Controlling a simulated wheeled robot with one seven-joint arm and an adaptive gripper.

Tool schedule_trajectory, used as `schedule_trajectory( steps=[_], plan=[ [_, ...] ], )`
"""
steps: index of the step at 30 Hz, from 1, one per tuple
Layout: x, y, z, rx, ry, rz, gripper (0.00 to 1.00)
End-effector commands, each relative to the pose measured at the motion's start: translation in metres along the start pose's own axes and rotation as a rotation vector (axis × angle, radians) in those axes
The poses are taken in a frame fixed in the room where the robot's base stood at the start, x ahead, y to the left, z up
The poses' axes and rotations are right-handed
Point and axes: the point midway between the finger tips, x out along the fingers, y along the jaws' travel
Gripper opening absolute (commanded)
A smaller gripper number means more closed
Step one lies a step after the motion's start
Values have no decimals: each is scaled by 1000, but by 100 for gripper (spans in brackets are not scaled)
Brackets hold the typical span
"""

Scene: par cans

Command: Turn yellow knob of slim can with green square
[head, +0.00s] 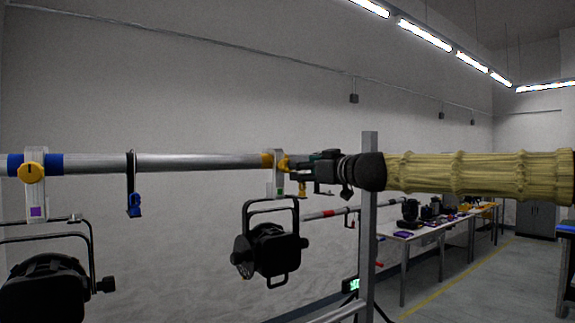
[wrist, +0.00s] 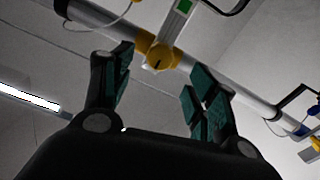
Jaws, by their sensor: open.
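A black can lamp (head: 270,250) hangs in its yoke from a pale clamp with a green square (head: 279,191) on the silver pipe. The green square (wrist: 184,6) is at the top edge. My gripper (wrist: 160,85) is open, with teal pads apart and nothing between them.
Another clamp with a purple square (head: 36,211) and a yellow knob (head: 30,172) carries a lamp (head: 45,290) at left. Tables (head: 425,229) with equipment stand at right.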

Motion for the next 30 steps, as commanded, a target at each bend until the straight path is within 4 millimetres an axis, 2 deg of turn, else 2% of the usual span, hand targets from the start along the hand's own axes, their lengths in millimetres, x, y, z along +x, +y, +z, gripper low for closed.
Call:
schedule_trajectory(
  steps=[21, 30],
  plan=[
    [75, -1, -1, 4, -2, -1, 58],
    [87, -1, 0, 3, -1, -1, 58]
  ],
)
